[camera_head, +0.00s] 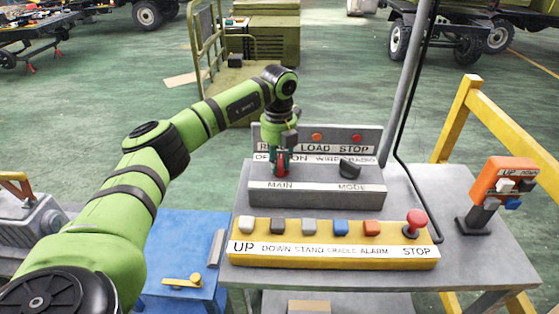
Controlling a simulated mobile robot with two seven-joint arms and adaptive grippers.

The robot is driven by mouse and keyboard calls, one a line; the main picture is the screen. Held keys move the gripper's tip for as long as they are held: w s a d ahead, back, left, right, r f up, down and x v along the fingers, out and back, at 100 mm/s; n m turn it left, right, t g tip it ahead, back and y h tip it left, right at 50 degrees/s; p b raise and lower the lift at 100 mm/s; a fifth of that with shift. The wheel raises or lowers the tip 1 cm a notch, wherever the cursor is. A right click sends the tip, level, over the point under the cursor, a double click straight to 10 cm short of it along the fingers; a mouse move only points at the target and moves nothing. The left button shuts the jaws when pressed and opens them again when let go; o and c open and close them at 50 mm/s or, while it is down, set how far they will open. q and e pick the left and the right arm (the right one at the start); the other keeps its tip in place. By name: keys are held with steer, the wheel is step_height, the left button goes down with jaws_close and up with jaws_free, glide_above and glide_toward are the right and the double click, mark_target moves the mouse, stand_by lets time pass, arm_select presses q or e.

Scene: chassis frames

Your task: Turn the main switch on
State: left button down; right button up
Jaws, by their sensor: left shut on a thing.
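The control box (316,196) is grey and stands on the metal table, with the labels MAIN and MODE on its front. My left gripper (280,167) points down over the MAIN side and is shut on the main switch (280,172), a red part mostly hidden by the fingers. The switch's exact angle cannot be made out. The black MODE knob (349,168) is to the right, apart from the gripper. My right gripper is not in view.
A yellow button panel (332,258) with a red STOP knob (415,220) lies in front. A grey panel behind has labels LOAD and STOP (356,138). An orange pendant (501,176) stands at right. A pole and black cable rise behind the table (440,205).

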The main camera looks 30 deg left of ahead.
arm_select(q)
steer(key=m, duration=0.4)
steer(key=shift+w+a+m, duration=0.1)
steer(key=shift+a+m, duration=0.1)
steer(key=shift+m, duration=0.1)
steer(key=m, duration=0.4)
steer(key=shift+w+a, duration=0.1)
steer(key=shift+m, duration=0.4)
steer(key=c, duration=1)
jaws_free()
steer(key=shift+r, duration=0.2)
step_height(320, 180, up, 12)
steer(key=shift+f, duration=0.1)
steer(key=shift+f, duration=0.15)
